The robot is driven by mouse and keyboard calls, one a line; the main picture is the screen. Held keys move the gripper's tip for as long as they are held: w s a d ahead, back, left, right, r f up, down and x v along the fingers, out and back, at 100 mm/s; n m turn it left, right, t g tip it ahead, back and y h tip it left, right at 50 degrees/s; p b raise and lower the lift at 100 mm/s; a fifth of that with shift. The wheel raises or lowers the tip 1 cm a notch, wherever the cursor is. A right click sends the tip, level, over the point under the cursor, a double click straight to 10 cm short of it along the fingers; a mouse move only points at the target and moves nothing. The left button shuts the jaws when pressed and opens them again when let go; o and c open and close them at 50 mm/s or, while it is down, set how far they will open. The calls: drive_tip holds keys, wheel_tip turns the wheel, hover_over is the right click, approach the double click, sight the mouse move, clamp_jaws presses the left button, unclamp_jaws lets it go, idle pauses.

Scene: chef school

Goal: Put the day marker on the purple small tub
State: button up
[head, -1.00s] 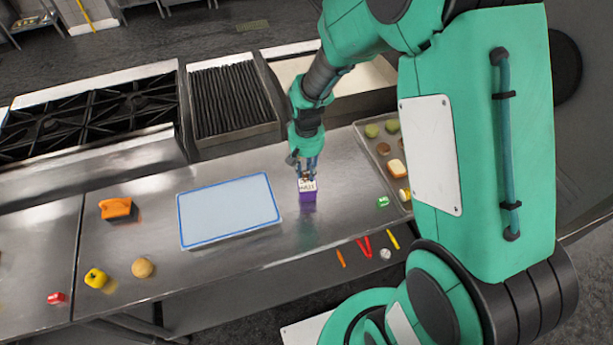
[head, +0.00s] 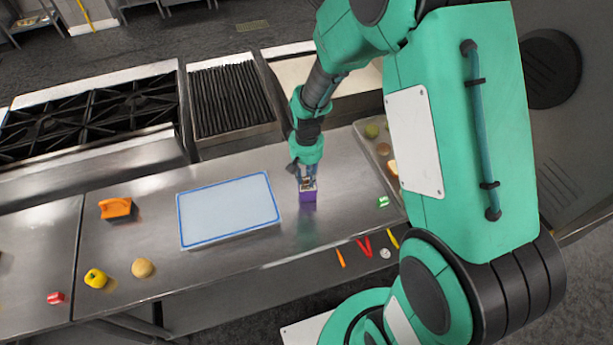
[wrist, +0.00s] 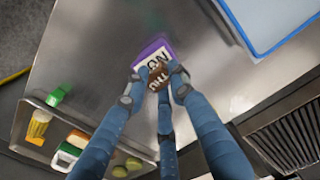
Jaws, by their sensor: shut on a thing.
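The purple small tub (head: 308,197) stands on the steel counter (head: 240,255), right of the blue-edged white board. In the wrist view the tub (wrist: 150,46) shows purple edges and a white lettered label on top. My gripper (head: 307,182) is right above the tub, pointing down. In the wrist view my gripper (wrist: 157,80) is shut on the day marker (wrist: 157,77), a small brown piece with pale letters that seem to read THU. The marker overlaps the tub's top in that view. I cannot tell whether they touch. The fingers hide part of both.
The white board (head: 228,210) lies left of the tub. A tray (head: 368,150) with food pieces is to the right, with a small green item (head: 383,201) near it. An orange block (head: 116,208), yellow pepper (head: 96,278) and round tan item (head: 143,268) lie left.

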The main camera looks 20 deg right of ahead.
sight(307, 178)
drive_tip(key=shift+f, duration=0.15)
drive_tip(key=o, duration=0.9)
drive_tip(key=shift+o, duration=0.2)
wheel_tip(307, 178, up, 12)
idle(0.6)
